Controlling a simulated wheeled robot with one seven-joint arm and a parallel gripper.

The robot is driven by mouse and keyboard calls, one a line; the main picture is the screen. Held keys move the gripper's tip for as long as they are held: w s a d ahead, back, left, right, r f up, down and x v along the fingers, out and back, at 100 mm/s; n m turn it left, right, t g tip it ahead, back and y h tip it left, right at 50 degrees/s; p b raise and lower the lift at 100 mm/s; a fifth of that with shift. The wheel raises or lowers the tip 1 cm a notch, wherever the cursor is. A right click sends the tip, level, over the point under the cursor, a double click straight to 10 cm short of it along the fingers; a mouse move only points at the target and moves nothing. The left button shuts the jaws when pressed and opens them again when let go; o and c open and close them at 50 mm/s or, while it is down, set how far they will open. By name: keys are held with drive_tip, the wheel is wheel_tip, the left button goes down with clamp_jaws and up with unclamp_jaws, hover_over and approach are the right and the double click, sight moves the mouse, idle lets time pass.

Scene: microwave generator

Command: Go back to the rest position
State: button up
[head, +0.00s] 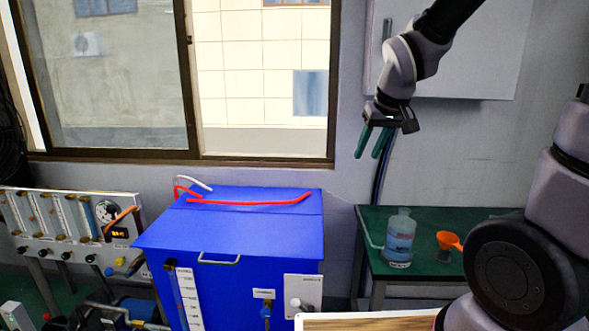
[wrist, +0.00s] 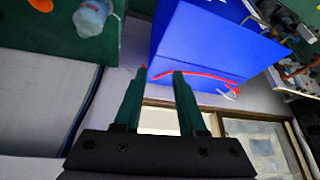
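My gripper (head: 370,145) hangs in the air in the upper right of the head view, in front of the wall and above the green table. Its two green fingers point down, apart from each other, with nothing between them. In the wrist view the fingers (wrist: 158,72) are also parted, with a gap between them. The fingers touch nothing. The blue generator box (head: 235,230) stands below and to the left of the gripper, with its lid down and a red hose (head: 250,202) on top.
A green table (head: 400,215) at the right holds a clear bottle (head: 399,240) and an orange funnel (head: 448,240). A flowmeter panel (head: 70,225) stands at the left. A window (head: 260,85) and a white wall board (head: 450,60) are behind. The air around the gripper looks clear.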

drive_tip(key=s+d+r+m+t, duration=0.1)
drive_tip(key=s+d+r+m, duration=0.5)
drive_tip(key=s+r, duration=0.5)
drive_tip(key=shift+s+d+t, duration=0.4)
drive_tip(key=shift+s+d, duration=0.25)
drive_tip(key=shift+s, duration=0.25)
